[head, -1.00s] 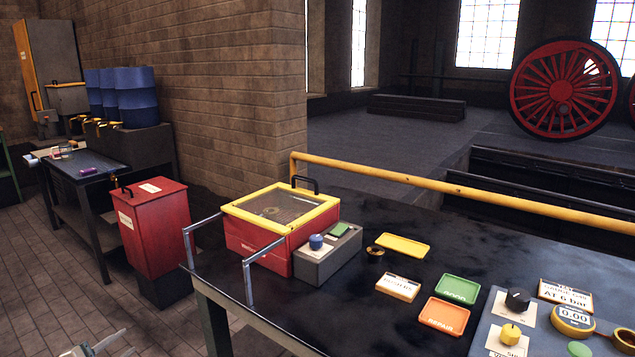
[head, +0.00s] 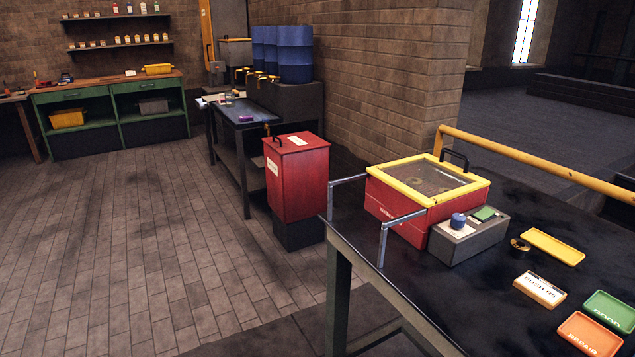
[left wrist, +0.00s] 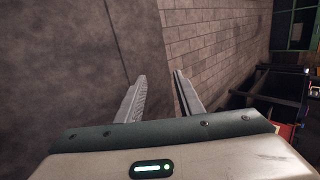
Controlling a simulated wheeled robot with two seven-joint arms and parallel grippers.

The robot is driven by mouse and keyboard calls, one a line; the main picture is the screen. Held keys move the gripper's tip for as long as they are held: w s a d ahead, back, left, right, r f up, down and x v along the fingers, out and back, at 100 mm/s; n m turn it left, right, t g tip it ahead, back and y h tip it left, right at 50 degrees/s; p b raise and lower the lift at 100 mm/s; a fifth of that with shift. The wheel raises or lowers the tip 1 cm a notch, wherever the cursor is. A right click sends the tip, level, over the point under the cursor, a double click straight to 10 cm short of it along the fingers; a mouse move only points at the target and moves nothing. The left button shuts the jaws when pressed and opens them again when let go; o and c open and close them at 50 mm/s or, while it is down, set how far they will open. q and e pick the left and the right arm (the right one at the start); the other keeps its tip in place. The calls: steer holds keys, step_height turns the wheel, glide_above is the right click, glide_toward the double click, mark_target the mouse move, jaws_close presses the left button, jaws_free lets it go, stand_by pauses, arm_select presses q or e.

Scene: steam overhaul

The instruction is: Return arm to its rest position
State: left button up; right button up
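My left gripper (left wrist: 160,98) shows in the left wrist view with its two fingers apart and nothing between them. Behind the fingers are only the dark floor and the paved floor, so it is clear of any object. Neither gripper is in the head view. My right gripper is not seen in any current frame.
A dark workbench (head: 400,290) at the right carries a red box with a yellow-framed lid (head: 384,204), a grey control box (head: 462,240) and trays. A red bin (head: 296,185) stands left of it. The tiled floor (head: 130,230) is open. A green bench (head: 110,100) stands at the back left.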

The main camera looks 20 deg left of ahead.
arm_select(q)
steer(key=s+d+f+n+g+h, duration=0.1)
steer(key=s+d+f+h, duration=0.15)
steer(key=d+f, duration=0.6)
steer(key=s+d+f+n+h, duration=0.15)
steer(key=s+d+f, duration=0.3)
steer(key=d, duration=0.75)
steer(key=d+f+n+t+h+p, duration=0.1)
steer(key=d+f+h+p, duration=0.1)
steer(key=d, duration=1.3)
steer(key=d+f+n+t+h+p, duration=0.1)
steer(key=d+f+h+p, duration=0.1)
steer(key=d, duration=1.3)
step_height(320, 180, down, 3)
steer(key=shift+r+n+p, duration=0.1)
steer(key=shift+n+p, duration=0.25)
steer(key=shift+p, duration=0.45)
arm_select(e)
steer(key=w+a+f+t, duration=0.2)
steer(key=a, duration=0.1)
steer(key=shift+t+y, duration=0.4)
arm_select(q)
steer(key=shift+w+d, duration=0.1)
steer(key=shift+c, duration=0.7)
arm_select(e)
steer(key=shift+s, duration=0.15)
